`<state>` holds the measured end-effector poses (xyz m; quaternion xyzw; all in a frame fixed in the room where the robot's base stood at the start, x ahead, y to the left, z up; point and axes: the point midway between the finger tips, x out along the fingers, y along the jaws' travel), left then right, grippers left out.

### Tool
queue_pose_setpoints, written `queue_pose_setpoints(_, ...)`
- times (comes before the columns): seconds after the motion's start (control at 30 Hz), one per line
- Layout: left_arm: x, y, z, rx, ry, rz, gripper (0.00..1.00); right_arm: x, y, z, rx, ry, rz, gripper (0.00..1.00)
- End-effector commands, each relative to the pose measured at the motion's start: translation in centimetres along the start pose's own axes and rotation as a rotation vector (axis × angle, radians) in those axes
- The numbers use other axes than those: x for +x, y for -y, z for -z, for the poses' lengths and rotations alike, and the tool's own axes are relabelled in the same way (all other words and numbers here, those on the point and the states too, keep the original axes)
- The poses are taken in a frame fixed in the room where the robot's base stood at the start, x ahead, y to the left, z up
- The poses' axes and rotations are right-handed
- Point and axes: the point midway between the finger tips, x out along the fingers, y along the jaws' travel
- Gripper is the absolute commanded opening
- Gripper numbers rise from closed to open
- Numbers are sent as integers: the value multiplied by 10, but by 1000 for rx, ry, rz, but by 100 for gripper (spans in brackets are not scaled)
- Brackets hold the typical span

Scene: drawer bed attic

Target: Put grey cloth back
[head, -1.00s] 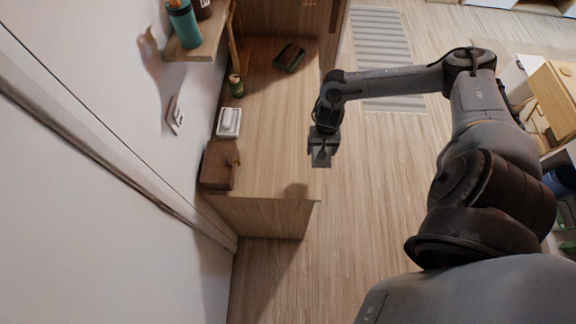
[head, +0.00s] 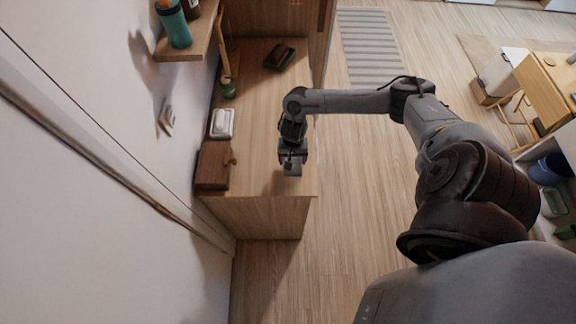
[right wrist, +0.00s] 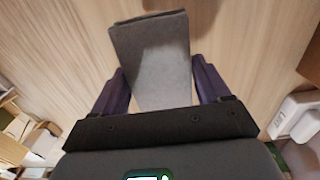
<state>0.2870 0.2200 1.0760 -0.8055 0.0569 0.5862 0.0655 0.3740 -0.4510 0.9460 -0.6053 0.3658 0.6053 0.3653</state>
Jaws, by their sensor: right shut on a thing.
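The grey cloth (right wrist: 152,55) is a folded flat piece held between the two fingers of my right gripper (right wrist: 158,90) in the right wrist view. In the head view my right gripper (head: 292,160) is over the front right part of the wooden desk top (head: 258,130), with the grey cloth (head: 292,169) at its tip. The cloth appears to be above the desk, and its shadow falls on the wood. My left gripper is not in view.
A brown wooden box (head: 212,166) sits at the desk's front left, with a white case (head: 222,123) behind it. A green jar (head: 228,88) and a dark tray (head: 279,57) stand farther back. A wall shelf (head: 188,42) holds a teal bottle (head: 174,24). The desk's middle is clear.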

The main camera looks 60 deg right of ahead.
Motion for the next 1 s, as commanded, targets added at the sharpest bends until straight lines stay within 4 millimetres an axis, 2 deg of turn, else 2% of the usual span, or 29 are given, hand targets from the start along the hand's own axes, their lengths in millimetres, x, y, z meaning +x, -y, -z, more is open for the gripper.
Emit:
queue_pose_setpoints(0.17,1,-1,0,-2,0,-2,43,9,15,-3,1,0,1,43)
queue_pose_setpoints(0.37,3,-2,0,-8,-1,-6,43,16,16,-4,0,0,-2,43)
queue_pose_setpoints(0.67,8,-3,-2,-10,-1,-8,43,49,17,-3,1,-1,-1,43)
queue_pose_setpoints(1.0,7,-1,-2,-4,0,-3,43,51,16,-3,1,0,-1,43)
